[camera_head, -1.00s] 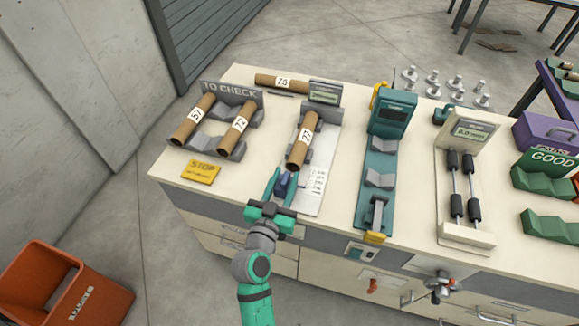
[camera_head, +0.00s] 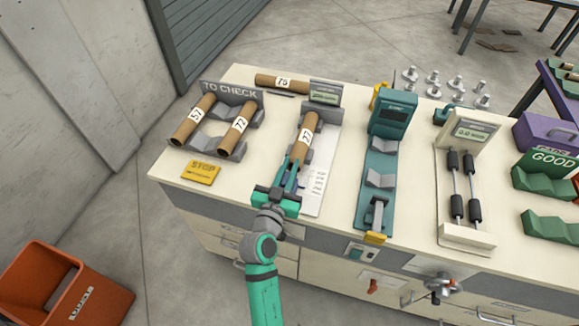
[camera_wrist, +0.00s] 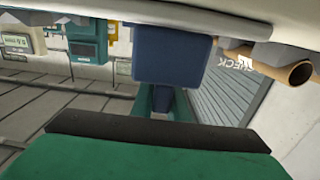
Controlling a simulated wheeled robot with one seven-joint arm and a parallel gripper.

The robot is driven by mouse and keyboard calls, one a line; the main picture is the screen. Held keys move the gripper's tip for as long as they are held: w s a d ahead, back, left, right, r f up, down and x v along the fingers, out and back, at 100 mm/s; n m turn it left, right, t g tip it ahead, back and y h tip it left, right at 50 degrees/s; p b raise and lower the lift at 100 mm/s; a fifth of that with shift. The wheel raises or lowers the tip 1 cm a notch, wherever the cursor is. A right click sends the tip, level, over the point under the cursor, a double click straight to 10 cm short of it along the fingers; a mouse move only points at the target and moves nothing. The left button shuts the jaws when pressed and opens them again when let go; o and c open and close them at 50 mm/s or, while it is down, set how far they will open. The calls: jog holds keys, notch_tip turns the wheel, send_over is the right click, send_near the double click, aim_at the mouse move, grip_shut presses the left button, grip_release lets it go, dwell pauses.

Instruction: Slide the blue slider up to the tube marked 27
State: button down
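The tube marked 27 (camera_head: 304,138) is brown cardboard with a white label that I read as 27 or 77; it lies in a grey cradle on the measuring fixture (camera_head: 318,185). My gripper (camera_head: 290,168) is at the near end of this tube, with its fingers close together. The blue slider (camera_wrist: 168,52) fills the upper middle of the wrist view, with its narrow lower part between my fingers. In the head view my fingers mostly hide it. I cannot tell whether the slider touches the tube.
The TO CHECK rack (camera_head: 230,88) at left holds tubes 51 (camera_head: 193,120) and 72 (camera_head: 234,136). Tube 75 (camera_head: 280,82) lies behind. A yellow STOP plate (camera_head: 201,173) lies in front of the rack. A teal gauge (camera_head: 378,165) stands right of the fixture.

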aim_at(283, 185)
jog(key=shift+x, duration=1.55)
jog(key=shift+s+a, duration=0.1)
jog(key=c, duration=1.8)
grip_release()
jog(key=shift+o, duration=0.4)
jog(key=shift+s, duration=0.1)
jog(key=v, duration=1)
jog(key=shift+s, duration=0.25)
